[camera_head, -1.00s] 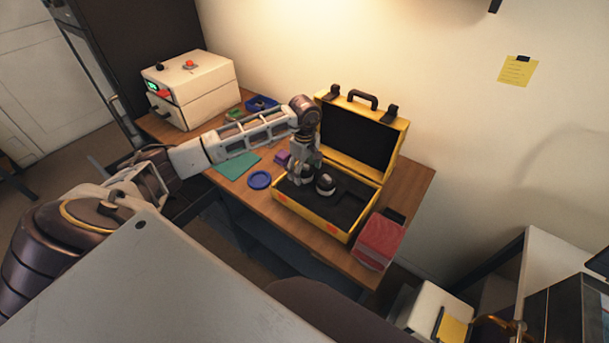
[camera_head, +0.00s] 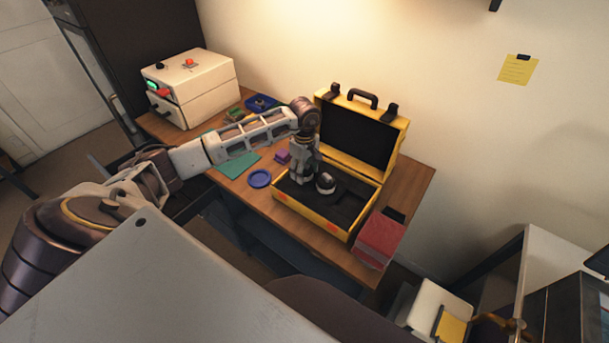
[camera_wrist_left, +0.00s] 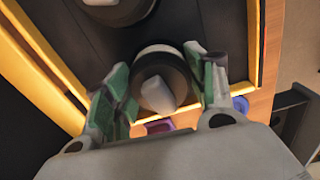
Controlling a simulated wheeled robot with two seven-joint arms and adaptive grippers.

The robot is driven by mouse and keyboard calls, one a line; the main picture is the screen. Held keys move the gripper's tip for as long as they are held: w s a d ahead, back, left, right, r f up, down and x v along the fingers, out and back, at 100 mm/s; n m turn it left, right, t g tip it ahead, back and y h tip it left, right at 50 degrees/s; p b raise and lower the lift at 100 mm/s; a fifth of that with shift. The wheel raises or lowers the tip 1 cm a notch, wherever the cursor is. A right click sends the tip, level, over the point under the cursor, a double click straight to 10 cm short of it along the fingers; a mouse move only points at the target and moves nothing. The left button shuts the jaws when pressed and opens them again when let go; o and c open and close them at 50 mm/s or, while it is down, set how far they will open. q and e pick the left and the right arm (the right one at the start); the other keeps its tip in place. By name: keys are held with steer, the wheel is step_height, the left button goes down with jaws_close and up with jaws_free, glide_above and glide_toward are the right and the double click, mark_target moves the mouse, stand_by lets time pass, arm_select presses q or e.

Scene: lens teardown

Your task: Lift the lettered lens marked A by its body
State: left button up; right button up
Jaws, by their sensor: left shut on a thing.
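My left gripper (camera_head: 303,175) reaches down into the open yellow case (camera_head: 311,217). In the left wrist view, its green-padded fingers (camera_wrist_left: 165,92) are shut on a dark round lens (camera_wrist_left: 145,72) with a pale ring and a light patch on top. In the head view the gripper mostly hides this lens. A second lens (camera_head: 325,183), dark with a light band, stands beside it in the case's black foam; it also shows at the top of the left wrist view (camera_wrist_left: 118,10). I cannot read a letter on either lens. My right gripper is not in view.
The case's raised lid (camera_head: 357,138) stands behind the gripper. A blue dish (camera_head: 260,179), purple block (camera_head: 283,157) and teal mat (camera_head: 239,165) lie to the left. A red box (camera_head: 380,239) is at right. A white machine (camera_head: 192,88) stands at back left.

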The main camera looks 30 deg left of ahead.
arm_select(q)
steer(key=shift+r, duration=0.15)
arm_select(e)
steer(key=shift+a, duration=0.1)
arm_select(q)
steer(key=shift+r, duration=0.85)
step_height(320, 180, up, 6)
steer(key=shift+r+b, duration=0.2)
steer(key=shift+b, duration=0.45)
steer(key=shift+r, duration=0.9)
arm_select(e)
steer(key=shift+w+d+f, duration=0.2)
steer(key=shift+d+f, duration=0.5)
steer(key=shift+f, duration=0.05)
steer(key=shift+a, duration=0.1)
